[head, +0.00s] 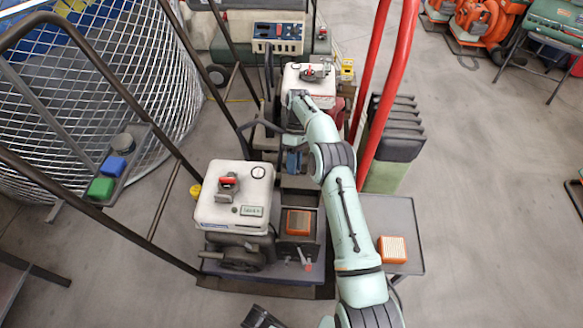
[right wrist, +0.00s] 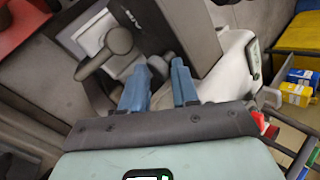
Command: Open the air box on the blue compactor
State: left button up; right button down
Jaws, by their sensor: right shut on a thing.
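The nearer compactor (head: 232,196) has a white top, a small display and a narrow blue label. At its right side the dark air box (head: 318,240) stands open, with an orange filter (head: 298,222) showing inside. My right gripper (head: 293,162) is just behind this box. In the right wrist view its blue fingers (right wrist: 159,88) are closed at the edge of a dark grey lid (right wrist: 165,30) with pale lettering. The exact contact is partly hidden. My left gripper is not in view.
A second white-topped machine (head: 308,82) with red parts stands behind. A loose orange filter (head: 392,250) lies on the grey side tray (head: 405,215). Red bars (head: 388,95) rise right of my arm. Dark handle bars and a wire cage (head: 125,75) are left. Open floor lies right.

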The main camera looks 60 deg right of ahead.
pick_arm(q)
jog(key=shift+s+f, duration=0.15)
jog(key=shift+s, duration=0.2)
pick_arm(e)
jog(key=shift+s+a+f+y, duration=0.1)
jog(key=shift+s+f+y, duration=0.2)
jog(key=shift+f, duration=0.55)
jog(key=c, duration=0.8)
grip_release()
jog(key=shift+a, duration=0.1)
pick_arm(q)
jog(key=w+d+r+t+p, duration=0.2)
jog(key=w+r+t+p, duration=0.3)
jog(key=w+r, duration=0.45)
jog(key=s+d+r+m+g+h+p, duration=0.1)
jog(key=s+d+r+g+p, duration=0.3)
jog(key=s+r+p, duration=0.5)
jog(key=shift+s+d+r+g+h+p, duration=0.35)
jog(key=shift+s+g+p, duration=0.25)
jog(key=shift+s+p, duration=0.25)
pick_arm(e)
jog(key=shift+d+r, duration=0.2)
jog(key=shift+r, duration=10.45)
